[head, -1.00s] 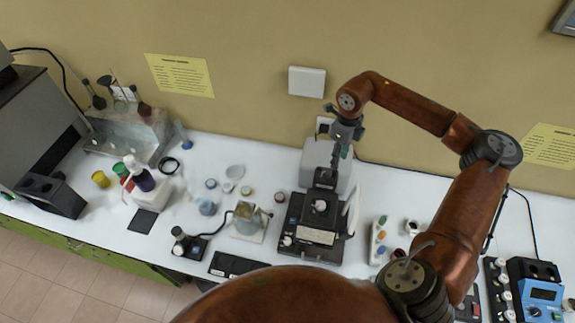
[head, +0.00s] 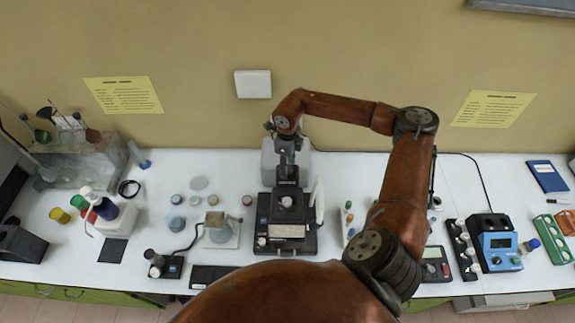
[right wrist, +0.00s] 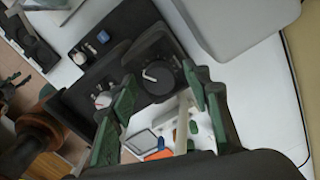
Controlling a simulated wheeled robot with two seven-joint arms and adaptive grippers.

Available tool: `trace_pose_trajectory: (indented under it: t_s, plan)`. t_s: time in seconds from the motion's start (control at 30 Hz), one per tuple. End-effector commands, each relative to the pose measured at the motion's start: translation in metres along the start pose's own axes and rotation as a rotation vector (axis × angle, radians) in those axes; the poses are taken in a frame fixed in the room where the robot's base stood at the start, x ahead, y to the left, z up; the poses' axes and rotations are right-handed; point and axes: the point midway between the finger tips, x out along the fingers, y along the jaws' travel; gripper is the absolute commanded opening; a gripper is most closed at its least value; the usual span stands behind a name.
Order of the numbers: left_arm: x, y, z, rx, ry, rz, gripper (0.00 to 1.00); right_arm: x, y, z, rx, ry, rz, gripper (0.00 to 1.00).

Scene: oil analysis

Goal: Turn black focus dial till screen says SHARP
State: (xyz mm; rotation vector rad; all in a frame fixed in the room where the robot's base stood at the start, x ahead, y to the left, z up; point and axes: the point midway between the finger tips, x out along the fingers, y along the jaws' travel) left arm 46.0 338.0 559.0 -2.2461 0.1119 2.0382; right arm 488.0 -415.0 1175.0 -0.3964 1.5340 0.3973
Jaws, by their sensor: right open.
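The black focus dial (right wrist: 158,75), with a white pointer mark, sits on a black instrument in the right wrist view. The instrument (head: 267,215) stands in the middle of the bench in the head view. My right gripper (right wrist: 158,98) is open, with its green-padded fingers on either side of the dial in the picture. I cannot tell whether they touch it. In the head view the right gripper (head: 288,158) hangs over the back of the instrument. A readable screen saying SHARP or anything else is not visible. My left gripper is out of view.
A grey box (head: 272,158) stands behind the instrument. A white knob (right wrist: 103,99) is near the dial. Jars and a bottle (head: 100,204) stand to the left.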

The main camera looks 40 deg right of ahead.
Motion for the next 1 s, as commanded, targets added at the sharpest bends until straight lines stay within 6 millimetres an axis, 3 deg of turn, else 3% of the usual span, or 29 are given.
trace_pose_trajectory:
  t_s: [0.07, 0.67, 1.0]
  plan:
    - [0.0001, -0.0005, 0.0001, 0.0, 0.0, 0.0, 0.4, -0.0001, 0.0, 0.0, 0.0, 0.0, 0.0, 0.44]
    - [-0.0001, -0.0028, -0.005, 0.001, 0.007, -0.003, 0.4, -0.0009, -0.0003, 0.0, 0.0, 0.0, -0.001, 0.03]
    - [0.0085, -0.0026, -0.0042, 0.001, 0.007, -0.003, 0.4, 0.0004, -0.0007, 0.0001, 0.06, -0.001, -0.002, 0.03]
